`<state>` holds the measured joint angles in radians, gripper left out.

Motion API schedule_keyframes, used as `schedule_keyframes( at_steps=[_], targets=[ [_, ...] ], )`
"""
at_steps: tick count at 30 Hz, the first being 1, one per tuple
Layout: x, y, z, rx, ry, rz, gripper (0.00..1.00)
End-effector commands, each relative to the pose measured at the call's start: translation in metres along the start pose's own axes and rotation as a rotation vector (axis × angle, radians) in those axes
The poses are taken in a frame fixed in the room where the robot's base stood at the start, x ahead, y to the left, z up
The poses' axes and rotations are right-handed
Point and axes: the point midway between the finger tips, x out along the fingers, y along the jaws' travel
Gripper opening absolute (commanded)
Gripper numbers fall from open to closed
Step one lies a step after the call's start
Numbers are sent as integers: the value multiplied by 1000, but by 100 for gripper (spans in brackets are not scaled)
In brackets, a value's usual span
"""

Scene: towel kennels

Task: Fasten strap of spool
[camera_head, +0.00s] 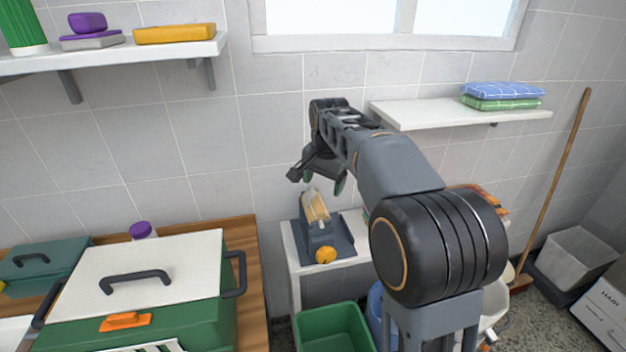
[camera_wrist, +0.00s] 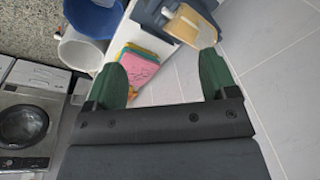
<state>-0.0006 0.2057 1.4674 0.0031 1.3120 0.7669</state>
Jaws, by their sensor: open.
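A tan spool (camera_head: 315,207) sits upright on a dark grey stand (camera_head: 336,244) with a round orange knob (camera_head: 325,255) at its front. The stand rests on a small white table (camera_head: 293,262) by the wall. I cannot make out the strap clearly. My gripper (camera_head: 328,182) is above and just behind the spool, open and empty. In the wrist view my gripper (camera_wrist: 162,80) shows two green fingers spread wide. The spool (camera_wrist: 188,26) there lies just beyond the right fingertip, and I cannot tell whether they touch.
A green case (camera_head: 205,325) with a white lid stands on the wooden counter at left. A green bin (camera_head: 333,325) is below the white table. Folded coloured cloths (camera_wrist: 138,70) lie near the stand. A wall shelf (camera_head: 430,112) is at right, with a broom (camera_head: 555,185) beyond.

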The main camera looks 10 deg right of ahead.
Motion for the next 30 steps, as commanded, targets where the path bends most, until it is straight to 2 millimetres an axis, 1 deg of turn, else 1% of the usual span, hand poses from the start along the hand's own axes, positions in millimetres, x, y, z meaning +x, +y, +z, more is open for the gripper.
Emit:
schedule_keyframes(
  at_steps=[1, 3, 6, 9, 12, 18, 25, 29, 30],
  targets=[
    [-9, -16, -17, 67, -12, 13, 79],
    [-12, -32, -36, 169, -24, 29, 79],
    [-12, -52, -60, 309, -38, 53, 79],
    [-9, -68, -78, 437, -48, 77, 79],
    [-3, -78, -91, 548, -55, 99, 79],
    [9, -89, -105, 710, -60, 132, 79],
    [20, -92, -109, 794, -60, 149, 79],
    [36, -90, -108, 804, -61, 152, 79],
    [43, -89, -107, 804, -61, 152, 79]
  ],
)
